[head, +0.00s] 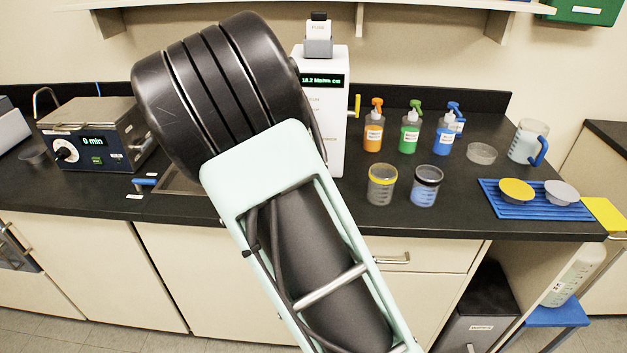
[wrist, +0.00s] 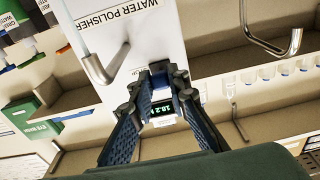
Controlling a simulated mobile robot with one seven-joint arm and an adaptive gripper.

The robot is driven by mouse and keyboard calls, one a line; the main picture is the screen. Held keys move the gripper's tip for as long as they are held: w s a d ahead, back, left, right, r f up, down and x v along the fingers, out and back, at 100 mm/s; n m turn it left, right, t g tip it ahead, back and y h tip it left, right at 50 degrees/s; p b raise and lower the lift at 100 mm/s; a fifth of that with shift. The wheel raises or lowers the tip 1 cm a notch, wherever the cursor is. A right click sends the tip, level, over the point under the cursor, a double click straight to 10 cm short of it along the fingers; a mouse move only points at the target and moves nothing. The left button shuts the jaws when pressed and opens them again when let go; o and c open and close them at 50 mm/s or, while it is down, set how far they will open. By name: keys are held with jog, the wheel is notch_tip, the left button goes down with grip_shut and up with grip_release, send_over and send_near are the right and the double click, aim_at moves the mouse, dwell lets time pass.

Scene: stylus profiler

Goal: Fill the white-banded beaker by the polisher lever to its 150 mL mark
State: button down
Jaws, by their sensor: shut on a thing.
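The water polisher (head: 335,130) is a white tower with a lit 18.2 display, standing behind my arm in the head view. Its white front (wrist: 125,55) also shows in the wrist view, with the lettering upside down. A yellow lever (head: 357,105) sticks out at its right side. My gripper (wrist: 163,72) is in front of the polisher, its fingers closed together on something I cannot make out. My own arm hides the gripper and the polisher's lower front in the head view. I cannot identify a white-banded beaker in either view.
A yellow-banded beaker (head: 382,186) and a dark-banded beaker (head: 426,188) stand right of my arm. Orange (head: 374,135), green (head: 410,137) and blue (head: 445,140) spray bottles stand behind them. A blue mat (head: 545,209) and a jug (head: 523,142) are farther right. A bent metal spout (wrist: 98,68) is near my gripper.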

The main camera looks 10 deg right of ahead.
jog(key=r+g+p, duration=0.1)
jog(key=p, duration=0.4)
jog(key=shift+s+r+g+y, duration=0.1)
jog(key=shift+r+g+y, duration=0.2)
jog(key=shift+r+g, duration=0.1)
jog(key=shift+f, duration=0.3)
jog(key=r+g+p, duration=0.1)
jog(key=g+p, duration=0.1)
jog(key=p, duration=0.4)
jog(key=shift+r+y, duration=0.3)
jog(key=shift+y, duration=0.1)
jog(key=shift+r, duration=0.1)
dwell(5.7)
